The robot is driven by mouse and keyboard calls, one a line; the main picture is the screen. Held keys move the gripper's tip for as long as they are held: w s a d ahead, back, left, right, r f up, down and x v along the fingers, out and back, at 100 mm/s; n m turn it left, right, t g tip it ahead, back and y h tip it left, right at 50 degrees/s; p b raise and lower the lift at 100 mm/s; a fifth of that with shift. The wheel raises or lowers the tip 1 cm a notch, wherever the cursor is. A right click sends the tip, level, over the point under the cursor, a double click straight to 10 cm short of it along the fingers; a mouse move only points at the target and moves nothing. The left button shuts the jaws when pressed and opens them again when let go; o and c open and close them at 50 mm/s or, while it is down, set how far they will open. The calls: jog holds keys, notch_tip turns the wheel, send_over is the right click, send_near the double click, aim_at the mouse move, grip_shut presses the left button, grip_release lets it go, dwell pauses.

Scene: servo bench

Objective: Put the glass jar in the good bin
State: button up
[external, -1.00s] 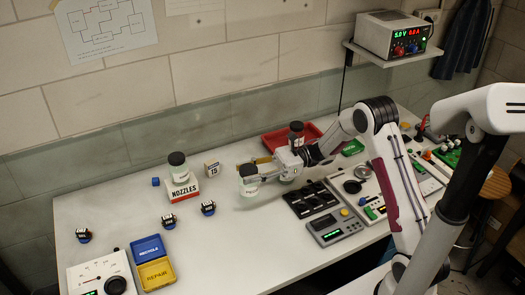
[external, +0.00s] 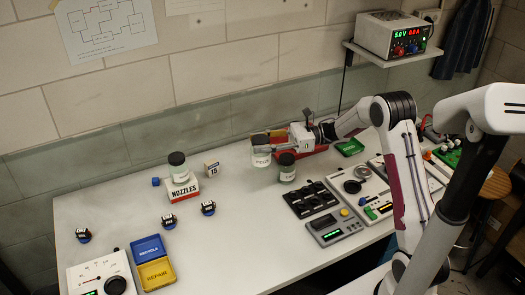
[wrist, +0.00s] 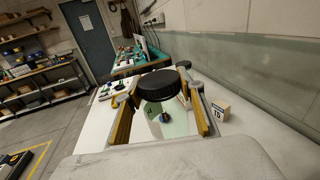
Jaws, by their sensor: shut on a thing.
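My gripper (external: 277,143) is shut on a glass jar (external: 261,159) with a dark lid and holds it upright, left of the red bin (external: 322,147). In the wrist view the held jar (wrist: 160,90) sits between the gripper's fingers (wrist: 163,122), its black lid toward me. A third jar (external: 179,171) stands on the white and red NOZZLES box (external: 184,191). No bin label reading "good" is legible; a green tray (external: 350,147) lies right of the red bin.
Blue (external: 149,248) and yellow REPAIR (external: 156,274) trays lie at the front left. A block marked 15 (external: 212,169) stands beside the NOZZLES box.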

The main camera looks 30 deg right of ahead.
jog(key=w+d+m+t+h, duration=0.25)
jog(key=w+d+t, duration=0.2)
jog(key=d, duration=0.75)
jog(key=w+d+m+t+h, duration=0.25)
jog(key=w+d, duration=0.25)
jog(key=d, duration=0.8)
jog(key=s+d+m+t+h, duration=0.1)
jog(key=d+m+t+h, duration=0.4)
jog(key=d, duration=1.7)
jog(key=shift+m+h, duration=0.3)
jog(key=shift+f, duration=2.35)
jog(key=shift+f, duration=0.15)
notch_tip(320, 180, down, 6)
jog(key=shift+f, duration=0.1)
jog(key=shift+f, duration=1.75)
